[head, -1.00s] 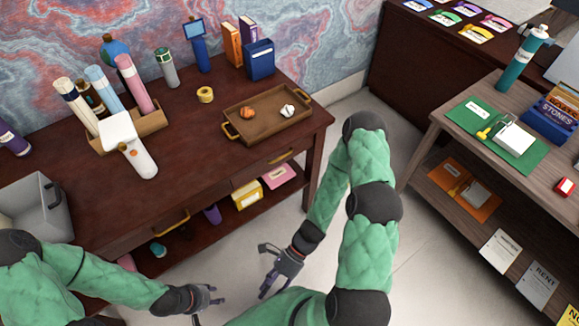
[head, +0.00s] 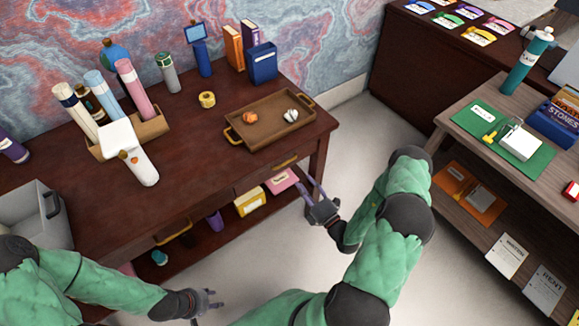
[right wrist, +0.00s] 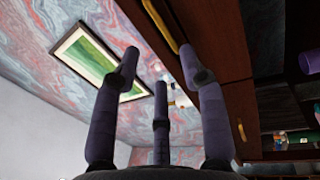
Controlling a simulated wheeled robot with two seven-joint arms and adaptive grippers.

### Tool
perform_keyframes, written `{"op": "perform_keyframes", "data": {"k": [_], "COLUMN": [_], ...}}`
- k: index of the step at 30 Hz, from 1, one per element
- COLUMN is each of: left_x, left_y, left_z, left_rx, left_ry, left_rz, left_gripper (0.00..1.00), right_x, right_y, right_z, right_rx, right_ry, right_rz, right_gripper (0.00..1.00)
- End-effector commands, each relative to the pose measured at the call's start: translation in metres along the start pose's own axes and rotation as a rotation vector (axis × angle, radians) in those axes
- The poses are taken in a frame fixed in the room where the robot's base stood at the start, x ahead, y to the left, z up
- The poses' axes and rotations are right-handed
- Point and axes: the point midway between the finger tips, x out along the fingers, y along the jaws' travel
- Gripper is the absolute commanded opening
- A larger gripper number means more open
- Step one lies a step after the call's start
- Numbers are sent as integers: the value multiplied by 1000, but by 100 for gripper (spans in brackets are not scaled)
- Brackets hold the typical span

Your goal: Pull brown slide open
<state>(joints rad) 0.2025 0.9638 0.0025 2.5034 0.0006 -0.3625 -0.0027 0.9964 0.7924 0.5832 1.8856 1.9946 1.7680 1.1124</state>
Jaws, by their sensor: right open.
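The dark brown desk's right-hand drawer (head: 250,183) looks shut, its front flush below the desktop. Its brass handle (head: 286,161) is near the desk's right end. My right gripper (head: 312,190) is open and empty, in front of and below that handle, beside the desk's right leg. In the right wrist view my open fingers (right wrist: 158,72) point up, apart from a long brass handle (right wrist: 160,24) on a dark wood front. My left gripper (head: 214,300) is low at the front, fingers spread and empty, away from the desk.
A second brass handle (head: 175,233) is further left on the desk. A brown tray (head: 243,131) with two small items stands above the right drawer. A side shelf unit (head: 470,150) stands right; the floor between is clear.

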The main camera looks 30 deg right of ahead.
Motion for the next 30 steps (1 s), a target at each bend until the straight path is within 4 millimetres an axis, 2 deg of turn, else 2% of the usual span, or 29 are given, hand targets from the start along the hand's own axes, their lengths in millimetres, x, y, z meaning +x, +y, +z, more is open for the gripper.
{"op": "perform_keyframes", "data": {"k": [9, 15, 21, 29, 30], "left_x": [14, 20, 22, 22, 22], "left_y": [-5, -7, -8, -8, -8], "left_z": [-1, -1, -1, -1, -1], "left_rx": [0, 0, 0, 0, 0], "left_ry": [0, 0, 0, 0, 0], "left_rz": [0, 0, 0, 0, 0], "left_gripper": [40, 40, 40, 40, 40], "right_x": [55, 82, 94, 95, 95], "right_y": [-1, -1, 0, 0, 0], "right_z": [-3, -2, -2, -2, -2], "right_rx": [-3, -3, -1, -1, -1], "right_ry": [8, 7, 5, 5, 5], "right_rz": [3, 1, 0, -1, -1], "right_gripper": [43, 43, 43, 43, 37]}}
